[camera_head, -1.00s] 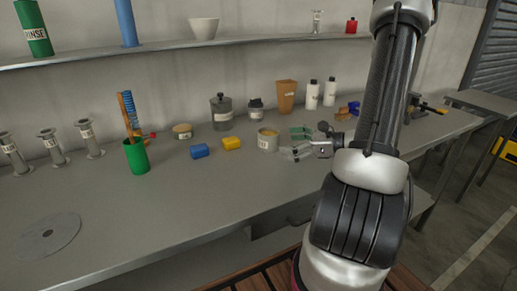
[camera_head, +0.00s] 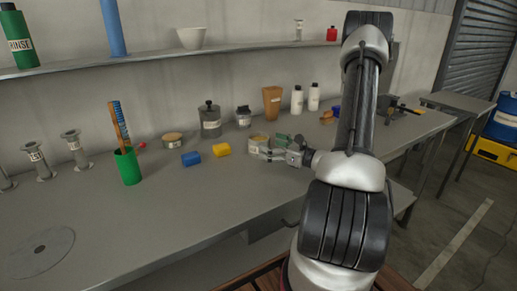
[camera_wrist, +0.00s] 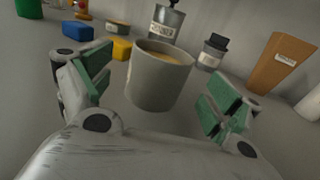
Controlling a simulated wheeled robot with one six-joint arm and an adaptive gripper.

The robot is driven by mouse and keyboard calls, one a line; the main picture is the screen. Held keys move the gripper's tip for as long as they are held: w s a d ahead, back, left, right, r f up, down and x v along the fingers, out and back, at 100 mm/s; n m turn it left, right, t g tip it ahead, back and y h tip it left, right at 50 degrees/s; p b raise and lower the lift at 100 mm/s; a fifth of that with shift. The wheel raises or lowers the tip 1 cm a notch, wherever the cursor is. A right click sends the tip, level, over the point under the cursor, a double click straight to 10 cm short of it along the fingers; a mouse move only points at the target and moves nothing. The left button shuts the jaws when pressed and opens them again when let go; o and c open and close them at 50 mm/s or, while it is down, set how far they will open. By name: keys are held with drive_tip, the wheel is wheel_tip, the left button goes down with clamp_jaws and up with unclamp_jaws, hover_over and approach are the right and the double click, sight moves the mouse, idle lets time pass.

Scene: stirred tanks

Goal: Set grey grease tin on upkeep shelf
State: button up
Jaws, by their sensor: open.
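The grey grease tin (camera_wrist: 158,82) is an open, upright cylinder with tan contents, standing on the bench. In the head view the tin (camera_head: 257,141) is partly hidden by my gripper (camera_head: 270,149). In the wrist view my gripper (camera_wrist: 162,88) is open, with a green-padded finger on each side of the tin and a visible gap on both sides. The tin sits between or just beyond the fingertips. A long grey wall shelf (camera_head: 255,46) runs above the bench; no upkeep label is readable on it.
Behind the tin stand a lidded thinner pot (camera_head: 209,121), a dark-capped jar (camera_head: 243,117) and an orange-brown cup (camera_head: 272,102). Blue (camera_head: 190,159) and yellow (camera_head: 222,150) blocks lie to its left. The shelf carries a white bowl (camera_head: 191,38), with bare room to its right.

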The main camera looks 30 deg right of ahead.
sight(252, 138)
drive_tip(key=shift+x, duration=2.65)
drive_tip(key=c, duration=1.3)
drive_tip(key=shift+o, duration=0.2)
drive_tip(key=shift+r, duration=0.15)
